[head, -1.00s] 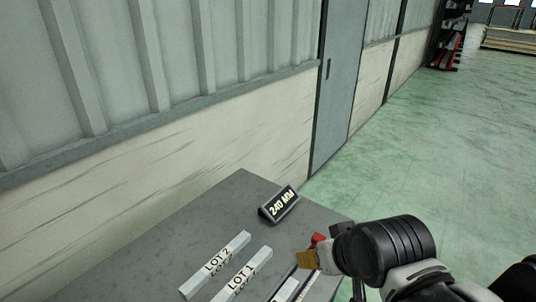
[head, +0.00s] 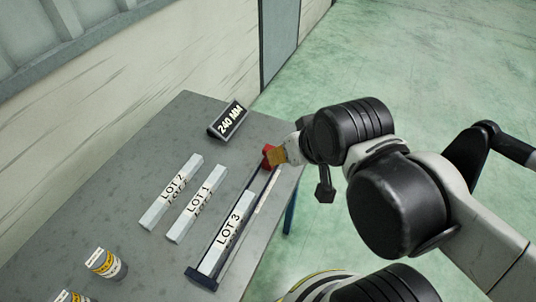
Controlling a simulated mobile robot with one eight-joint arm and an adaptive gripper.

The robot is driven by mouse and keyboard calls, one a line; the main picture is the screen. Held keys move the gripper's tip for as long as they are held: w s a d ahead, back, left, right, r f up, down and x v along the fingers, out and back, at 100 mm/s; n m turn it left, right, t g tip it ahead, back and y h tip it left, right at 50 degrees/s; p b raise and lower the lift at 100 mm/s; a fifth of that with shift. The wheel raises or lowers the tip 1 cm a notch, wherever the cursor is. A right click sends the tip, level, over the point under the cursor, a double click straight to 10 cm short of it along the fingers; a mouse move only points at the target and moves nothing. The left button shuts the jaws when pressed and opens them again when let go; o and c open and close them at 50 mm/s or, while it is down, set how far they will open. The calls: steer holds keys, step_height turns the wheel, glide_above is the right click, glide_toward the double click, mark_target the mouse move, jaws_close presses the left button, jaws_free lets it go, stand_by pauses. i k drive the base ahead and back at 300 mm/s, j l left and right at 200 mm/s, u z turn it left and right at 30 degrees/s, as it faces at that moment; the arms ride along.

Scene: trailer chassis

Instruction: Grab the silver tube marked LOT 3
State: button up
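The silver tube marked LOT 3 (head: 229,236) is a square bar lying along a dark channel-like fixture (head: 202,278) near the table's right edge. A red block (head: 268,152) is at the fixture's far end. My gripper (head: 280,155) is at that far end, beside or touching the red block, with an orange-tan part facing it. I cannot tell whether its fingers are open or shut. The gripper is apart from the label end of the tube. Similar silver tubes marked LOT 1 (head: 198,210) and LOT 2 (head: 171,192) lie to the left.
A dark sign reading 240 MM (head: 228,120) stands near the table's far corner. Labelled cylinders (head: 106,264) stand at the lower left, one cut by the frame. The grey table (head: 130,185) has bare room at left; a wall (head: 110,75) runs behind it.

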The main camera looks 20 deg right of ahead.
mark_target(209, 266)
steer(key=k+j+z, duration=0.45)
steer(key=k, duration=0.25)
steer(key=k+z, duration=0.45)
steer(key=k, duration=0.25)
steer(key=k+z, duration=0.45)
steer(key=k, duration=0.3)
steer(key=l, duration=0.05)
